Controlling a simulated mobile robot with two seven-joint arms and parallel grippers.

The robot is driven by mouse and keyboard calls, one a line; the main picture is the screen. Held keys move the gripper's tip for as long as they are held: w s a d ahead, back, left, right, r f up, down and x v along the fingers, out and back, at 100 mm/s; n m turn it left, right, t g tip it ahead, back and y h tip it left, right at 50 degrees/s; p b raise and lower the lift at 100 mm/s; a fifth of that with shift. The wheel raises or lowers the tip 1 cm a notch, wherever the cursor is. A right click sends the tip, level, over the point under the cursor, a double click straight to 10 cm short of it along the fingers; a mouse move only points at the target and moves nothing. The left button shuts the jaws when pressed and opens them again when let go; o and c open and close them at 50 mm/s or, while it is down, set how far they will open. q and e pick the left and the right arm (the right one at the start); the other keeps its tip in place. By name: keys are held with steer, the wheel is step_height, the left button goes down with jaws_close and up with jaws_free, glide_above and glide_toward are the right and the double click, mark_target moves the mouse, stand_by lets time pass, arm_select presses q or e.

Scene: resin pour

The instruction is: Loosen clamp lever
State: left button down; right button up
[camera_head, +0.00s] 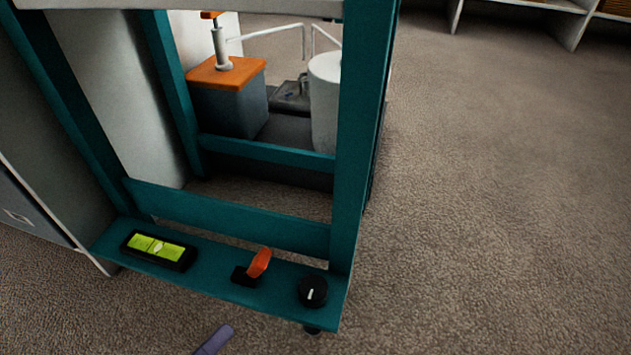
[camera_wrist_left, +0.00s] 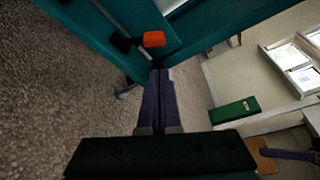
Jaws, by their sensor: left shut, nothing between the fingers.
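The clamp lever, with an orange handle (camera_head: 259,263) on a black base, sits on the teal front ledge of a frame (camera_head: 222,287). The lever also shows in the left wrist view (camera_wrist_left: 154,39), just beyond the fingertips. My left gripper (camera_head: 217,338) shows only as a purple finger end at the bottom edge of the head view, below and in front of the ledge. In the left wrist view its two purple fingers (camera_wrist_left: 160,75) are together with nothing between them, apart from the orange handle. My right gripper is not in the head view.
On the ledge, a spirit level with a green vial (camera_head: 160,248) lies left of the lever, and a black knob (camera_head: 312,291) stands right of it. Teal uprights rise behind. A grey box with an orange top (camera_head: 228,72) and a white cylinder (camera_head: 325,100) stand inside. Carpet at right is clear.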

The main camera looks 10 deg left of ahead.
mark_target(255, 267)
arm_select(q)
steer(key=b+x, duration=0.1)
steer(key=x, duration=0.2)
steer(key=b+x, duration=0.1)
steer(key=x, duration=0.2)
steer(key=b+x, duration=0.1)
steer(key=x, duration=0.2)
steer(key=shift+w+a+f+b, duration=0.1)
steer(key=shift+w+a+b, duration=0.15)
steer(key=shift+b, duration=0.1)
steer(key=shift+w+d, duration=0.2)
steer(key=shift+w, duration=0.1)
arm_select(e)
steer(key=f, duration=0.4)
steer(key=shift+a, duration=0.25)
arm_select(q)
steer(key=shift+s+a, duration=0.1)
steer(key=shift+s, duration=0.15)
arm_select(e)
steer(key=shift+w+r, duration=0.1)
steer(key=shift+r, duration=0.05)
